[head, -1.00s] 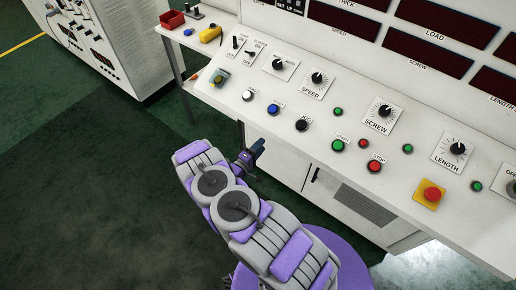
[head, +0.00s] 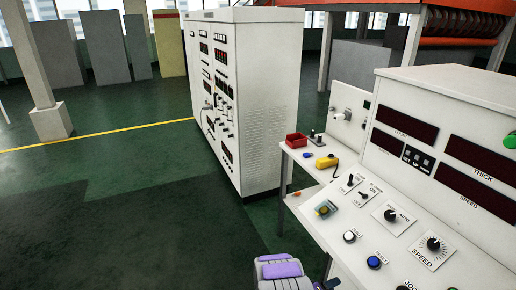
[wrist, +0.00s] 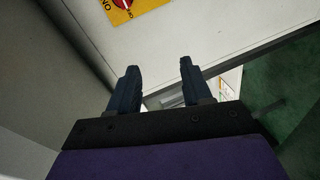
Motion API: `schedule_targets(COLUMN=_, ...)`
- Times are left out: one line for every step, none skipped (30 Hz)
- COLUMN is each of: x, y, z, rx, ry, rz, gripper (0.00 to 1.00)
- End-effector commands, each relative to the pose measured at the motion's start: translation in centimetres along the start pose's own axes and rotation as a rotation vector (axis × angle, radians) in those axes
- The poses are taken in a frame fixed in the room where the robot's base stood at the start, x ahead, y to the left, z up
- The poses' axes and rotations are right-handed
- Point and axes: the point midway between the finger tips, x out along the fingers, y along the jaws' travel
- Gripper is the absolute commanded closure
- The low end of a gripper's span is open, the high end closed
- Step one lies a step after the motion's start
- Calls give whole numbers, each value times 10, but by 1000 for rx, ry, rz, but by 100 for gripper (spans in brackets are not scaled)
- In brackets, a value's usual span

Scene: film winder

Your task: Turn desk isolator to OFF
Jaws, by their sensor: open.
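A yellow plate (wrist: 122,8) with a red rotary knob (wrist: 124,3) shows at the top of the wrist view, cut off by the frame edge. It sits on a white panel, with "ON" lettering beside the knob. The knob's full position is hidden. My gripper (wrist: 159,68) is open and empty, its two dark fingers pointing up towards the white panel. The plate lies beyond the left fingertip, apart from it. In the head view only my arm shows at the bottom edge, and I do not see this yellow plate there.
The white control desk (head: 343,228) fills the right of the head view, with knobs and buttons. A side table holds a red bin (head: 297,140) and a yellow object (head: 327,162). A tall white cabinet (head: 262,110) stands behind. Green floor (head: 120,220) is clear at left.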

Motion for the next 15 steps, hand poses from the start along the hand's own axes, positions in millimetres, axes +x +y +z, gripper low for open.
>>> schedule_targets(x=-4, y=4, z=-19, rx=57, ry=20, rz=-60, gripper=51)
schedule_targets(x=-8, y=3, z=-30, rx=91, ry=30, rz=-103, gripper=51)
schedule_targets(x=-13, y=4, z=-44, rx=132, ry=47, rz=-155, gripper=51)
schedule_targets(x=-18, y=4, z=-53, rx=160, ry=58, rz=-198, gripper=51)
schedule_targets(x=-23, y=5, z=-63, rx=189, ry=68, rz=-237, gripper=51)
schedule_targets(x=-30, y=7, z=-75, rx=225, ry=82, rz=-292, gripper=51)
schedule_targets(x=-36, y=8, z=-84, rx=249, ry=91, rz=-332, gripper=51)
schedule_targets(x=-42, y=12, z=-93, rx=275, ry=103, rz=-370, gripper=51)
schedule_targets(x=-51, y=15, z=-105, rx=307, ry=117, rz=-424, gripper=51)
schedule_targets(x=-57, y=18, z=-113, rx=328, ry=126, rz=-461, gripper=51)
schedule_targets(x=-65, y=22, z=-122, rx=351, ry=136, rz=-502, gripper=51)
schedule_targets(x=-74, y=28, z=-133, rx=379, ry=148, rz=-550, gripper=51)
schedule_targets(x=-82, y=32, z=-139, rx=395, ry=156, rz=-590, gripper=51)
schedule_targets(x=-90, y=37, z=-146, rx=413, ry=164, rz=-628, gripper=51)
schedule_targets(x=-101, y=43, z=-154, rx=434, ry=173, rz=-678, gripper=51)
